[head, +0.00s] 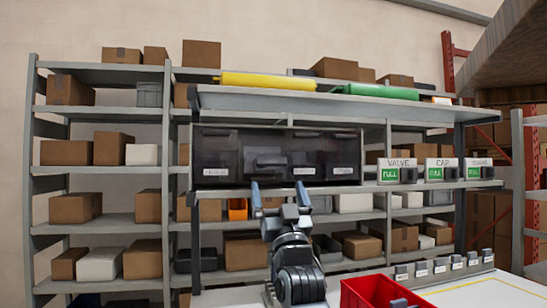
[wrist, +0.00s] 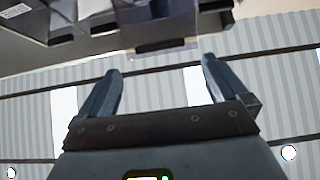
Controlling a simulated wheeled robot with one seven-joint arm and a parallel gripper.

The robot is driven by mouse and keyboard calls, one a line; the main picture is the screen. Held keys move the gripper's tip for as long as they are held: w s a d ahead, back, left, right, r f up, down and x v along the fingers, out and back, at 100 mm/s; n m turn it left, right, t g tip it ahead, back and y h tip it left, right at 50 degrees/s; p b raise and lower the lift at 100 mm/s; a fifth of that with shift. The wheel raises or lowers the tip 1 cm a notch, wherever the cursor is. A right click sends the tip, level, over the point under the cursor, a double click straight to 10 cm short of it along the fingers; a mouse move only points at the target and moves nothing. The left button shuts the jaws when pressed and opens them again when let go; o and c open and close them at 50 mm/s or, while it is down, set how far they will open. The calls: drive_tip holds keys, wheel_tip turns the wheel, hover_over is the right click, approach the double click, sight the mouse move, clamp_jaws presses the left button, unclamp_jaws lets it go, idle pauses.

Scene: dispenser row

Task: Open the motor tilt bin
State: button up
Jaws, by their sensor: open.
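The dark see-through tilt bins (head: 228,157) form a row under the upper shelf in the head view, with small white labels too blurred to read. The second bin from the left (head: 266,160) looks tipped forward, standing out from the row. Its label is not visible, so I cannot tell whether it is the motor bin. My gripper (head: 279,190) is open and empty, just in front of and below that bin. In the wrist view, my gripper's fingers (wrist: 160,68) are spread below a protruding bin's dark lip (wrist: 160,46), apart from it.
Dispensers marked VALVE (head: 398,171) and CAP (head: 441,170) stand right of the bins, with another beyond. A red crate (head: 375,293) sits on the white worktop (head: 480,292). A yellow roll (head: 265,81) and a green roll (head: 376,91) lie on the upper shelf.

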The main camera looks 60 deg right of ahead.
sight(272, 165)
drive_tip(key=shift+p+x, duration=1.3)
drive_tip(key=shift+x, duration=2.5)
drive_tip(key=shift+c, duration=0.5)
